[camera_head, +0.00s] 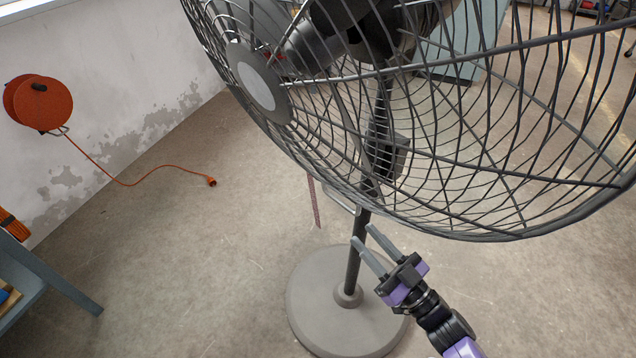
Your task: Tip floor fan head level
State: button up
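The floor fan head (258,82) is a large dark wire cage that fills the top right of the head view. It looks tilted, with a round grey hub cap at the left and the motor inside. Its pole (354,256) runs down to a round grey base (322,303) on the floor. My gripper (366,243) is below the cage, in front of the pole in the picture. Its two grey fingers are apart with nothing seen between them. I cannot tell whether a finger touches the pole or cage.
An orange cable reel (42,102) hangs on the left wall, its cord (130,184) ending at a plug on the floor. A blue-grey bench (45,275) stands at the lower left. The concrete floor (215,245) left of the fan is mostly clear.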

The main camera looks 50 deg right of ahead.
aim_at(339, 200)
jog(key=shift+s+r+x, duration=0.1)
jog(key=shift+r+x, duration=0.1)
jog(key=shift+x, duration=1.55)
jog(key=shift+s+r+x, duration=0.1)
jog(key=shift+r+x, duration=0.05)
jog(key=shift+x, duration=1.6)
jog(key=shift+r+x, duration=0.2)
jog(key=shift+x, duration=1.55)
jog(key=shift+d, duration=0.15)
grip_shut()
jog(key=shift+p, duration=0.3)
